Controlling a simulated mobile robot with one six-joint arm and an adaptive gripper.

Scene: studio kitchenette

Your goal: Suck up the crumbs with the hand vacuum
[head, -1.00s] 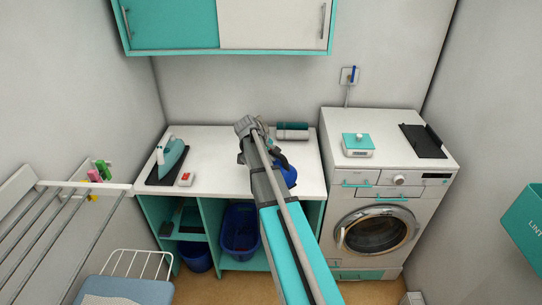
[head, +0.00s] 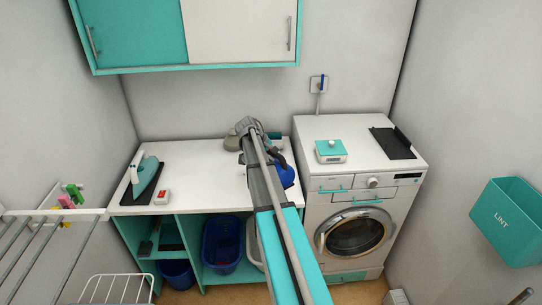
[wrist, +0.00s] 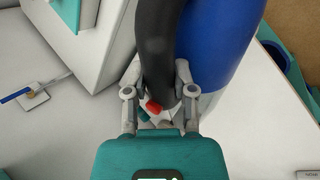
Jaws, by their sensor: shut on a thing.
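The hand vacuum (head: 284,177) has a blue body and a dark curved handle. In the head view it shows partly behind my arm, over the right end of the white counter. In the wrist view its blue body (wrist: 217,45) is at the upper right and its dark handle (wrist: 157,45) runs down between my fingers. My gripper (wrist: 159,78) is shut on this handle, one finger on each side, near a red button (wrist: 154,106). In the head view my arm hides my fingers. I cannot make out any crumbs in either view.
The white counter (head: 213,165) is clear in its middle. An iron (head: 146,173) and a small white box with a red top (head: 162,197) are at its left. A washing machine (head: 357,222) stands at right, with a teal-topped scale (head: 331,151) on it. A cabinet (head: 190,35) hangs above.

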